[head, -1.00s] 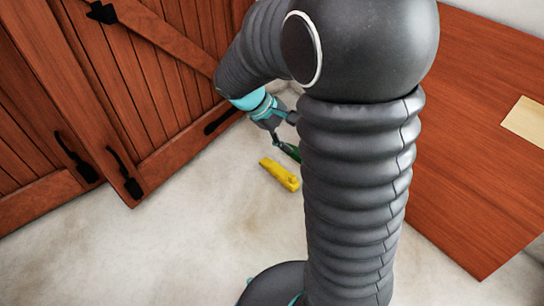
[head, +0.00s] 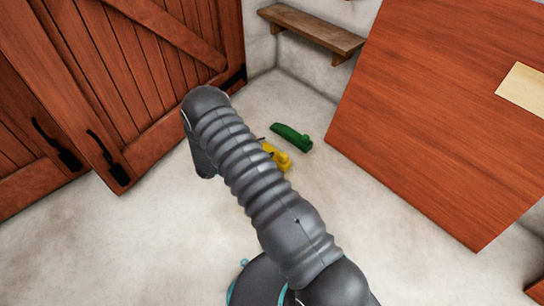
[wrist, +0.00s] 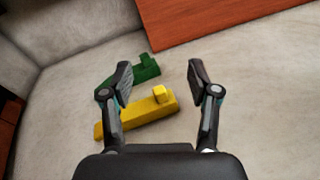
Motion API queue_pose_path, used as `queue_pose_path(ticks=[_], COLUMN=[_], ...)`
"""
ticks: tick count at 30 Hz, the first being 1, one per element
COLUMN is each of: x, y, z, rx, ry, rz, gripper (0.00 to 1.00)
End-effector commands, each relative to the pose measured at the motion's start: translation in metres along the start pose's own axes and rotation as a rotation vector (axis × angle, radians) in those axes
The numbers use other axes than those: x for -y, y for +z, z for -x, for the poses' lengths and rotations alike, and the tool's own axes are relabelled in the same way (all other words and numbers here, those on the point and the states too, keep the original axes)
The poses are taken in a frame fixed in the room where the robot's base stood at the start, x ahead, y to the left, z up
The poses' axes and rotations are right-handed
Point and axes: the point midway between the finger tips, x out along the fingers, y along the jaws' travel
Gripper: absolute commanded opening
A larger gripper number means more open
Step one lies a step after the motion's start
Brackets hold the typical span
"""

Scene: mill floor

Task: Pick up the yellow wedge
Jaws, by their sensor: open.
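The yellow wedge (head: 278,157) lies on the pale floor, partly hidden behind my arm in the head view. In the wrist view the yellow wedge (wrist: 150,115) lies below and between the fingers of my gripper (wrist: 160,82), its thin end reaching past the left finger and its raised block near the middle. My gripper is open and empty, apart from the wedge.
A green wedge (head: 291,137) lies close beside the yellow one, and in the wrist view the green wedge (wrist: 140,71) is just beyond it. A red-brown wooden panel (head: 430,110) stands to the right. Wooden doors (head: 120,80) are at left, and a small wooden shelf (head: 310,28) is on the back wall.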

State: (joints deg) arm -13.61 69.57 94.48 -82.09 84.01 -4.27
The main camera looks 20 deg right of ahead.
Motion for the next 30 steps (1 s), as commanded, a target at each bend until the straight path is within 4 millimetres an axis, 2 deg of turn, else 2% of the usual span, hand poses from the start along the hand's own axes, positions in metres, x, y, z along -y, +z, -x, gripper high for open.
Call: queue_pose_path(ticks=[1,6,9,12,17,30], x=[0.006,0.018,0.026,0.031,0.033,0.013], y=[-0.028,-0.090,-0.116,-0.132,-0.141,-0.136], z=[-0.002,-0.002,-0.002,-0.002,-0.008,-0.075], rx=[0.018,0.073,0.092,0.105,0.112,0.112], ry=[0.036,0.157,0.209,0.243,0.263,0.263], rz=[0.041,0.141,0.181,0.205,0.219,0.219], gripper=[0.60,0.60,0.60,0.60,0.60,0.60])
